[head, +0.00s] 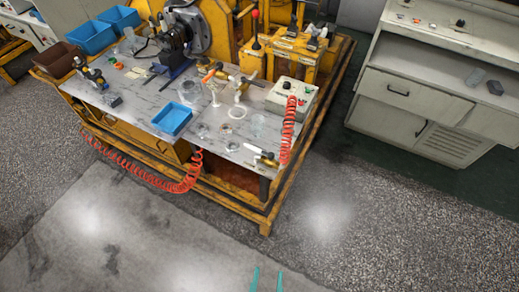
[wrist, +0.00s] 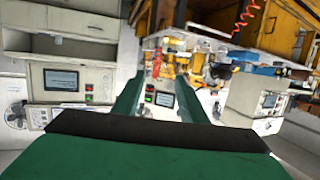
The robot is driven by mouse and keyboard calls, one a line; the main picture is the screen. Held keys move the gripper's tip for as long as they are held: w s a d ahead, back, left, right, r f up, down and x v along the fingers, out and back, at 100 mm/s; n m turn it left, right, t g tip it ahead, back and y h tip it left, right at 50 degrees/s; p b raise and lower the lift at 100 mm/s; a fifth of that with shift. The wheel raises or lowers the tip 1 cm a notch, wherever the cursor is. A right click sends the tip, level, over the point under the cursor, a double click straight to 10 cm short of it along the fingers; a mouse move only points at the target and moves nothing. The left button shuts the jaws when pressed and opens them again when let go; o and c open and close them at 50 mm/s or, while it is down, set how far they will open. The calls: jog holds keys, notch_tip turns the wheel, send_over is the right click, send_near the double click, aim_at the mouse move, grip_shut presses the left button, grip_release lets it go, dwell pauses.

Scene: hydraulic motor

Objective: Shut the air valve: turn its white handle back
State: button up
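A small brass valve with a white handle (head: 262,155) lies near the front right corner of the metal bench top, by the red coiled hose. It is too small to tell how far the handle is turned. A second brass fitting (head: 240,85) stands further back on the bench. My gripper (head: 267,280) shows as two teal fingertips at the bottom edge of the head view, over the floor, well apart from the bench. In the wrist view the green fingers of my gripper (wrist: 158,92) are spread with nothing between them. I cannot make out the valve in the wrist view.
The bench (head: 140,103) has a yellow frame whose base rail sticks out at the front. A blue tray (head: 172,118), glass pieces and a control box (head: 290,97) crowd its top. A red coiled hose (head: 288,130) hangs nearby. A grey cabinet (head: 425,110) stands right. The front floor is clear.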

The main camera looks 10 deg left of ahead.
jog(key=shift+w+a+f, duration=0.1)
jog(key=shift+f, duration=0.05)
jog(key=c, duration=0.5)
jog(key=w+a+f+n, duration=0.2)
jog(key=f+n, duration=0.1)
jog(key=w+a+f+n+g+y, duration=0.1)
jog(key=w+a+f+n, duration=0.1)
jog(key=f+n, duration=0.1)
jog(key=w+a+f+n+g, duration=0.1)
jog(key=w+f+n, duration=0.1)
jog(key=f+n, duration=0.1)
jog(key=shift+w+a+n+y, duration=0.2)
jog(key=shift+a+n+y, duration=0.15)
jog(key=shift+n, duration=0.25)
grip_shut()
jog(key=w+a+f+n+h, duration=0.2)
jog(key=w+a+n, duration=0.2)
jog(key=w+n, duration=0.4)
jog(key=w+a+f+n+h, duration=0.15)
jog(key=w+a+n, duration=0.25)
jog(key=w+n, duration=0.45)
jog(key=w+a+r+n+t+h, duration=0.1)
jog(key=w+a+r+n+h, duration=0.2)
jog(key=r, duration=0.5)
jog(key=w+a+n, duration=0.1)
jog(key=w+n, duration=0.1)
jog(key=w, duration=0.1)
jog(key=shift+n+t, duration=0.3)
jog(key=shift+n, duration=0.05)
jog(key=shift+f, duration=0.1)
